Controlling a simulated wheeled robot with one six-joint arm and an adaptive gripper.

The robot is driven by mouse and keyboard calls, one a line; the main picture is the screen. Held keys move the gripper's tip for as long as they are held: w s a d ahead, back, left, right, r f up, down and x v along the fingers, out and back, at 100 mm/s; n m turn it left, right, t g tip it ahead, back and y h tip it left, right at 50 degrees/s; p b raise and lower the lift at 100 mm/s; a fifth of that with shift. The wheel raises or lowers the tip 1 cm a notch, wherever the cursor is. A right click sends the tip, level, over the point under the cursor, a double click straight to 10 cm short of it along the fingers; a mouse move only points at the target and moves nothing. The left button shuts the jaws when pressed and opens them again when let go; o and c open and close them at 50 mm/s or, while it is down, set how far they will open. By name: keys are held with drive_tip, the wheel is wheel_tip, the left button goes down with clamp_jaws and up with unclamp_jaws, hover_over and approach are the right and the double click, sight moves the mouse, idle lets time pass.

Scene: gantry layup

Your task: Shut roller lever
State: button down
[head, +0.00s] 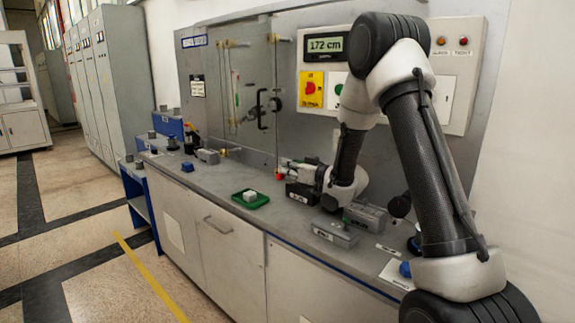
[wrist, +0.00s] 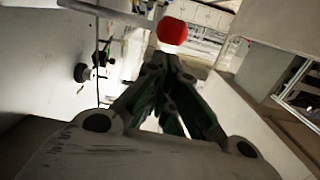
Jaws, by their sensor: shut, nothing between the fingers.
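A lever with a red ball knob (head: 279,177) stands just in front of my gripper (head: 287,166) at the back panel. In the wrist view the red knob (wrist: 172,31) shows at the end of a pale rod (wrist: 105,13), just beyond the tips of my gripper (wrist: 166,62). My fingers are shut with nothing between them. I cannot tell whether the fingertips touch the knob. The lever's pivot is not clearly visible.
A green tray (head: 239,200) with a white block (head: 250,196) sits on the grey bench left of my gripper. Grey labelled blocks (head: 335,233) lie on the right. A panel door with a black handle (head: 263,110) stands behind. The display (head: 325,45) reads 172 cm.

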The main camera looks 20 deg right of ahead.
drive_tip(key=shift+f, duration=0.1)
drive_tip(key=shift+n, duration=0.8)
drive_tip(key=f, duration=0.1)
drive_tip(key=a+f, duration=0.1)
drive_tip(key=f, duration=0.1)
drive_tip(key=s+f, duration=0.1)
drive_tip(key=f, duration=0.1)
drive_tip(key=shift+a+f, duration=0.15)
drive_tip(key=shift+a, duration=0.05)
